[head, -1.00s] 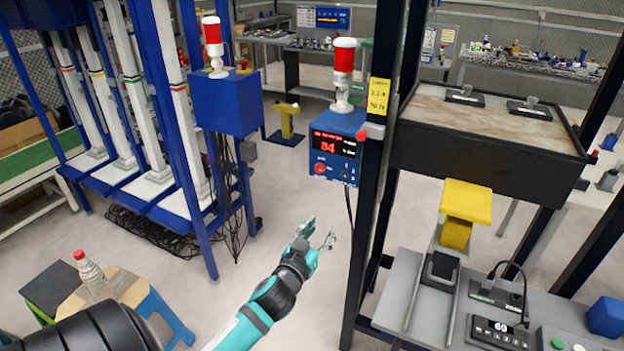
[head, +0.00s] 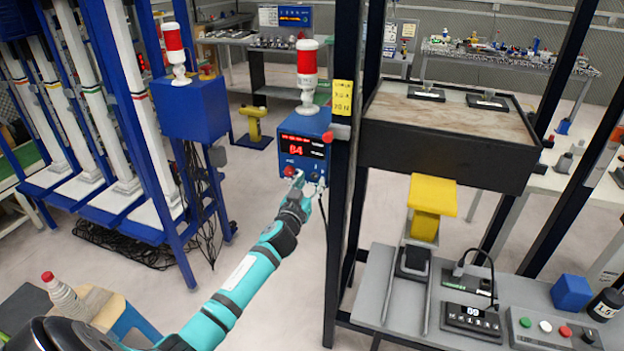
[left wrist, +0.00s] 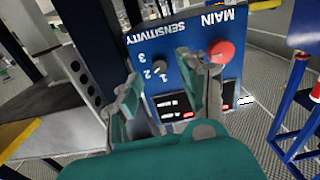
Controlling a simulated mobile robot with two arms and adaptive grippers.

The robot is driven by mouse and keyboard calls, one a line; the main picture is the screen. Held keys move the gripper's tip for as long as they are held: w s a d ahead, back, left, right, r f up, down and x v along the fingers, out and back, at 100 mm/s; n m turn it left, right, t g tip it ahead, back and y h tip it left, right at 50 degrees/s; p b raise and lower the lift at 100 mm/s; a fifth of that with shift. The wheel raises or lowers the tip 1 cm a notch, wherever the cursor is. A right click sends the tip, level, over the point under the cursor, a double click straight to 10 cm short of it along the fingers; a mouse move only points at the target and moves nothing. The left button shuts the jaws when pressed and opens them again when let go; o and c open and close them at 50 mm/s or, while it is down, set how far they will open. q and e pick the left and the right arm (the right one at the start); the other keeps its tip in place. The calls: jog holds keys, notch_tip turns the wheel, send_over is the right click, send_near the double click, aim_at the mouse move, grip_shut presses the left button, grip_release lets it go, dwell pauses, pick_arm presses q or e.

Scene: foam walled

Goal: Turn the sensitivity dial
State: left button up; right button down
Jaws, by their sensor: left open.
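The blue control box (head: 300,125) has a red lit display and a red-and-white lamp on top. In the left wrist view its panel (left wrist: 190,60) appears upside down, with "MAIN" by a red knob (left wrist: 221,51) and "SENSITIVITY" by a small dark dial (left wrist: 160,67) numbered 1, 2, 3. My left gripper (head: 307,186) is at the lower front of the box. In the left wrist view the left gripper (left wrist: 168,92) is open, its fingers on either side of the dial. Contact cannot be told. My right gripper is not in view.
A dark post (head: 341,200) stands right beside the box. To the right is a grey bench (head: 400,300) with a yellow block (head: 432,195) and a keypad. A blue frame with white columns stands at the left. The floor below the box is open.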

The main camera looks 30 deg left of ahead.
aim_at(315, 175)
pick_arm(q)
jog(key=shift+x, duration=1.05)
grip_shut()
